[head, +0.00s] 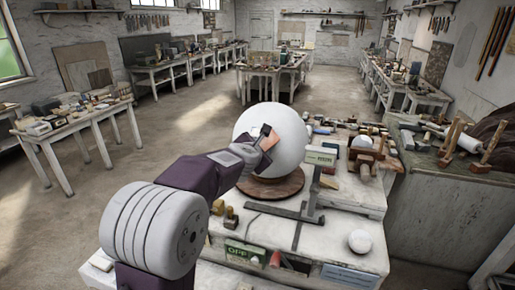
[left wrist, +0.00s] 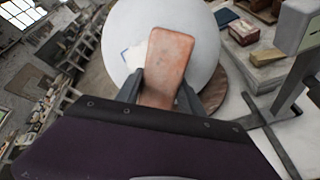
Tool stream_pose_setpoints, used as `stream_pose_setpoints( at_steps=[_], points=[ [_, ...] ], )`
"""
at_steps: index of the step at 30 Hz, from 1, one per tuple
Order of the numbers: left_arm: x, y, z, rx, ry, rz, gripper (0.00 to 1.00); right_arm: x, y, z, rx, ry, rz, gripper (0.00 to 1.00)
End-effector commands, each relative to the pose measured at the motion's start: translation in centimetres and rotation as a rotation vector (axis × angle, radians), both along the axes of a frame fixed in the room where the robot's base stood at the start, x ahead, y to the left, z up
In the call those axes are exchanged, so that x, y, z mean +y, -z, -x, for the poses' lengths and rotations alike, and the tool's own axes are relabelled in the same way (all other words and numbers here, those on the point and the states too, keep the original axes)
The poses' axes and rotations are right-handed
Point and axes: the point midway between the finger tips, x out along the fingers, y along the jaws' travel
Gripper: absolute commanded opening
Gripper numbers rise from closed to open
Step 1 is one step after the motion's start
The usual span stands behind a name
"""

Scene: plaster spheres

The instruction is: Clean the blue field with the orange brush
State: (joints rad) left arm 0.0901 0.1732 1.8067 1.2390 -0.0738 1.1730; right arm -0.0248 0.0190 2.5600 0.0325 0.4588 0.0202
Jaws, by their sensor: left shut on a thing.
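A large white plaster sphere (head: 285,122) stands on a round brown base (head: 272,186) on the white workbench. My left gripper (head: 266,138) is in front of the sphere, shut on the orange brush (left wrist: 168,62), a flat, worn orange-pink block. In the left wrist view the brush lies across the sphere (left wrist: 195,42) in the picture; I cannot tell whether it touches. A pale patch with a bluish edge (left wrist: 131,56) shows on the sphere left of the brush and is partly hidden by it and a finger. My right gripper is not in view.
A grey upright stand (head: 312,184) with a flat foot is right of the sphere. A small white ball (head: 360,241), small blocks (head: 228,213) and a green sign (head: 245,251) are on the near bench. Tools crowd the bench behind. Open floor lies to the left.

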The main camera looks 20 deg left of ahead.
Motion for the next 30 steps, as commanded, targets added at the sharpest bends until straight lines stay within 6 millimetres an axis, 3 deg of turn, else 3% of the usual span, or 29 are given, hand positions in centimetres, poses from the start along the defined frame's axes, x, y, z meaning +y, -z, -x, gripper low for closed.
stream_pose_setpoints(
  at_steps=[1,3,10,20,30],
  points=[
    [-0.5,-1.1,0.1,0.000,0.003,0.000,0.00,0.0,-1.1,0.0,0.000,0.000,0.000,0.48],
    [-0.7,-1.3,0.2,0.001,0.001,0.000,0.00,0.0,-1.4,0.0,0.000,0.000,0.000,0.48],
    [-0.7,-1.0,0.2,0.000,0.000,0.000,0.00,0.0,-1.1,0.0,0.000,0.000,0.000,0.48],
    [2.8,-0.4,0.0,-0.005,0.141,0.061,0.00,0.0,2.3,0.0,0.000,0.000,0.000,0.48],
    [3.3,-0.9,0.1,-0.005,0.188,0.075,0.00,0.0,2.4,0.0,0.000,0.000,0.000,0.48]
  ],
)
